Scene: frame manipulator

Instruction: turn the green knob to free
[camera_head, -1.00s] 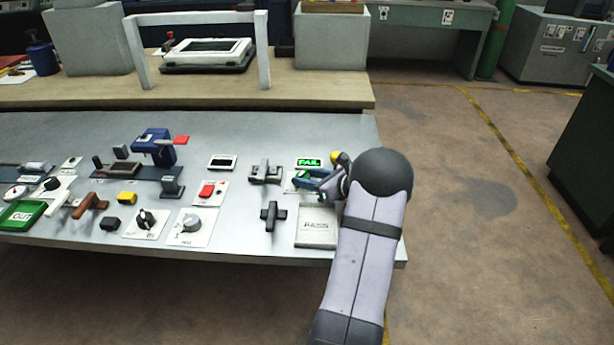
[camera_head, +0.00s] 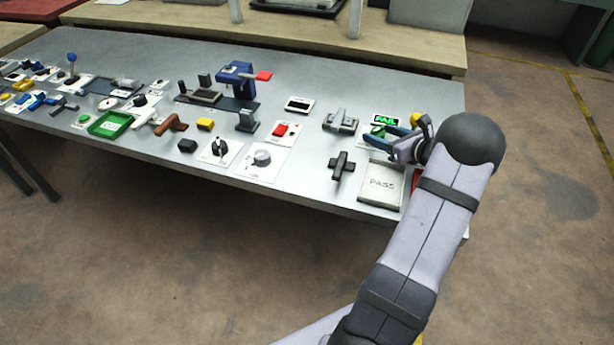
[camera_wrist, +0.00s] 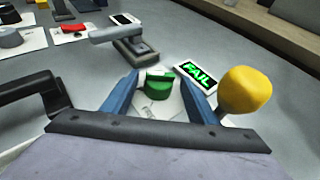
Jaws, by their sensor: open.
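The green knob (camera_wrist: 159,86) sits on a white plate (camera_wrist: 160,107) on the bench and shows in the wrist view between my two blue fingers. In the head view the green knob (camera_head: 378,130) is mostly hidden by my gripper (camera_head: 388,138). My gripper (camera_wrist: 157,93) is open, with one finger on each side of the knob and a visible gap on both sides. I cannot tell whether the fingertips are level with the knob. The label with the free position is not readable here.
A yellow ball-topped handle (camera_wrist: 245,90) is close on the right of my gripper. A grey lever (camera_wrist: 127,41) is beyond on the left. A PASS tray (camera_head: 381,186) lies in front.

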